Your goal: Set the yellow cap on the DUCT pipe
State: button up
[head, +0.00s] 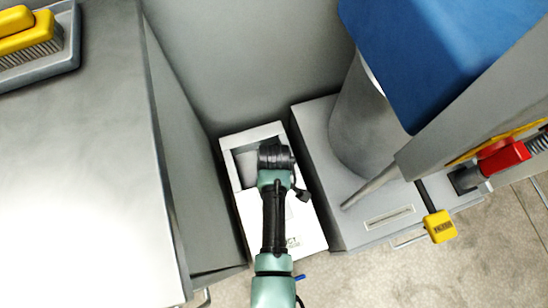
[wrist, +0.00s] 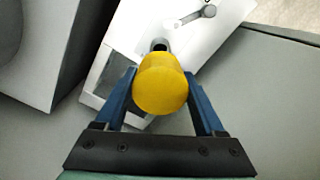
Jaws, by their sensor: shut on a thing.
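The yellow cap (wrist: 160,88) is between the two blue fingers of my gripper (wrist: 160,80) in the wrist view, and the gripper is shut on it. A grey pipe end with a dark opening (wrist: 159,44) shows just beyond the cap, on a white box (wrist: 140,25). The cap hides part of the pipe, and I cannot tell whether they touch. In the head view my arm reaches over the white box (head: 310,215), whose partly covered label ends in "CT". The arm hides the cap and the pipe there.
Grey cabinet walls (head: 180,110) and a grey block (head: 310,120) with a large cylinder (head: 365,120) flank the white box closely. A small lever (wrist: 205,14) sits on the box. A yellow-tagged handle (head: 440,226) and a yellow brush (head: 30,45) stand apart.

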jog(key=shift+f+b, duration=3.5)
jog(key=shift+f, duration=0.7)
jog(key=shift+f, duration=0.2)
jog(key=shift+f, duration=0.2)
jog(key=shift+f+b, duration=0.35)
jog(key=shift+f, duration=0.15)
jog(key=shift+f, duration=0.25)
jog(key=shift+f+b, duration=0.45)
jog(key=shift+f+b, duration=0.65)
jog(key=shift+f, duration=0.25)
